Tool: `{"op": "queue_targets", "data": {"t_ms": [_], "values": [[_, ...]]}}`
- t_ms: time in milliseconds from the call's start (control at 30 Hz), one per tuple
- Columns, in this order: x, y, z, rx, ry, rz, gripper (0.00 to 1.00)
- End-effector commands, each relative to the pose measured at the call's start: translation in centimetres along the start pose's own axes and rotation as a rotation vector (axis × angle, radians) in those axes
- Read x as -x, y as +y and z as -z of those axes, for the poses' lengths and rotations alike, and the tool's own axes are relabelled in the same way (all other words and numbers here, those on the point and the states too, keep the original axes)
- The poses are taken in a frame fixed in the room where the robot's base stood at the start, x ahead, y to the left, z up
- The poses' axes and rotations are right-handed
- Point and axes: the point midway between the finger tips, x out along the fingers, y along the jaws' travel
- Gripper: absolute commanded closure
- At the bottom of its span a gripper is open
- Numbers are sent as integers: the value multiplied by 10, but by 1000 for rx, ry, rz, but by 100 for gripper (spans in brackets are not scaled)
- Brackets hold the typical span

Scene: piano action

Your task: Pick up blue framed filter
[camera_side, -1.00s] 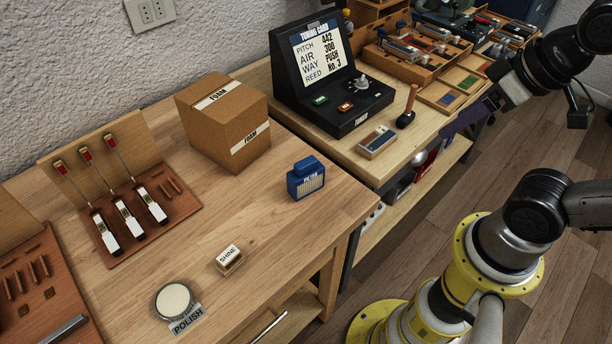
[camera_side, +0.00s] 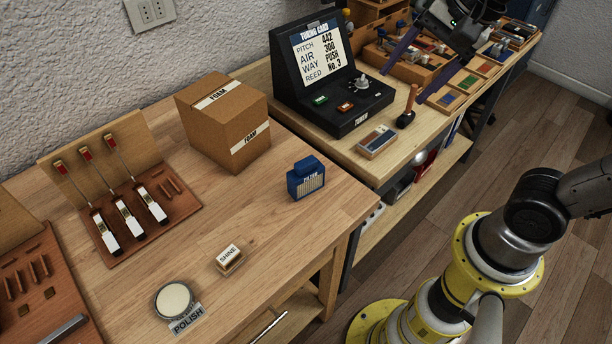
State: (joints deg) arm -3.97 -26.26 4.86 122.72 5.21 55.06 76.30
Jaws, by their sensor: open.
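The blue framed filter (camera_side: 303,189) stands upright on the wooden table, near its right edge. It has a blue frame with a handle-like top and a pale ribbed front with a label. My gripper (camera_side: 401,87) is at the upper right, over the back bench. Its two long purple fingers point down and left and are spread apart with nothing between them. It is well away from the filter, up and to the right of it in the picture.
A cardboard foam box (camera_side: 224,122) stands left of the filter. A black tuning console (camera_side: 335,85) and a small hammer (camera_side: 408,110) are on the back bench. A shine block (camera_side: 229,260) and polish tin (camera_side: 174,301) lie in front. The table around the filter is clear.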

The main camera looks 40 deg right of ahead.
Motion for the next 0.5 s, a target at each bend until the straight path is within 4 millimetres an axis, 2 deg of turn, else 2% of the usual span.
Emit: {"op": "queue_targets", "data": {"t_ms": [100, 233, 333, 500], "values": [[-29, -39, -10, -249, -45, -83, 25], [-69, -71, -26, -448, -65, -186, 25], [-100, -84, -40, -504, -67, -257, 25], [-140, -87, -56, -474, -67, -347, 25]]}}
